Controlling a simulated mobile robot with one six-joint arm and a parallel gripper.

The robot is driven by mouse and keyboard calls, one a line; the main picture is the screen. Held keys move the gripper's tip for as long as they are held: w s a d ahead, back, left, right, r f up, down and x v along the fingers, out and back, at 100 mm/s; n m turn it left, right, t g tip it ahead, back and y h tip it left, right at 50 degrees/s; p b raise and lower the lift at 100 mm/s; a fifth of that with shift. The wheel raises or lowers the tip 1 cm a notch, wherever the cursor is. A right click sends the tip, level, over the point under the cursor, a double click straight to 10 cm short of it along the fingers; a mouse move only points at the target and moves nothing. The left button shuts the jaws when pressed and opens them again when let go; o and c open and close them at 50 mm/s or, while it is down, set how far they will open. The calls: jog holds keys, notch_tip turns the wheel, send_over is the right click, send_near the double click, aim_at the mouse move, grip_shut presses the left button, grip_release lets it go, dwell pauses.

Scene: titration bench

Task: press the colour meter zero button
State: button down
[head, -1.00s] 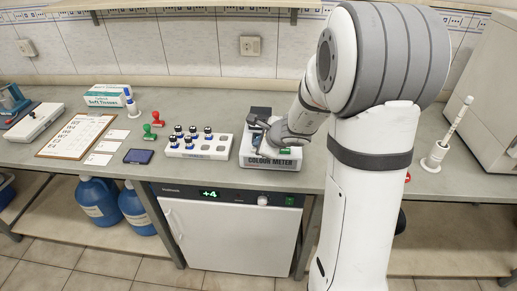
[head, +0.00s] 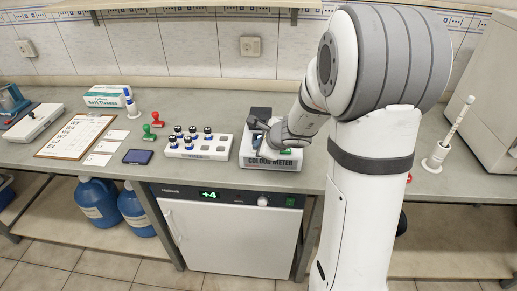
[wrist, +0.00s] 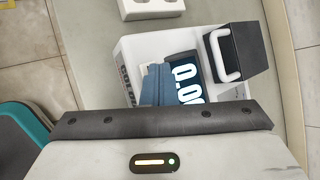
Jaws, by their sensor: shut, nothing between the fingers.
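The colour meter (head: 270,164) is a white box with "COLOUR METER" on its front, on the bench beside the vial rack. In the wrist view it (wrist: 133,50) shows a lit display (wrist: 185,79) with white digits starting "0.0". A black block with a pale handle (wrist: 232,55) stands on its far end. My gripper (head: 258,124) is over the meter's top with its fingers together. In the wrist view the closed blue-grey fingers (wrist: 156,78) point down beside the display. They hide what is under them; I cannot make out the zero button or tell whether the tips touch.
A white rack of dark-capped vials (head: 198,147) stands close to the left of the meter. Further left are a dark blue pad (head: 137,156), red and green stamps, and a clipboard (head: 75,135). A white stand (head: 438,156) is at the right. The bench front edge is close.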

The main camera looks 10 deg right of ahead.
jog(key=shift+r+p, duration=0.65)
jog(key=shift+r, duration=0.15)
notch_tip(320, 180, up, 5)
jog(key=p, duration=0.4)
jog(key=shift+r, duration=0.1)
dwell(0.4)
